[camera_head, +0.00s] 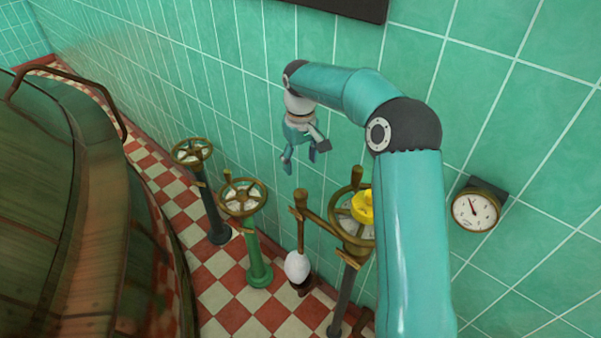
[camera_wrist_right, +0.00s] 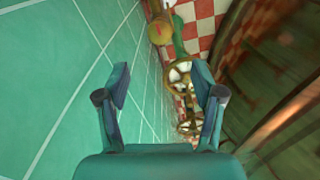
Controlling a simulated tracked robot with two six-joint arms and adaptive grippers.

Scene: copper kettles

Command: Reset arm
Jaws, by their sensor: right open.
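My right gripper (camera_head: 299,160) hangs in the air in the head view, at the end of my teal right arm, close to the green tiled wall. It points downward, above and behind the valve wheels. In the right wrist view the two fingers (camera_wrist_right: 160,90) stand wide apart with nothing between them. My left gripper is in neither view.
Brass valve wheels on posts stand along the wall: one far (camera_head: 192,151), one on a green post (camera_head: 242,197), one near with a yellow part (camera_head: 363,206). A gauge (camera_head: 475,210) is on the wall. A large kettle (camera_head: 60,210) fills the left.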

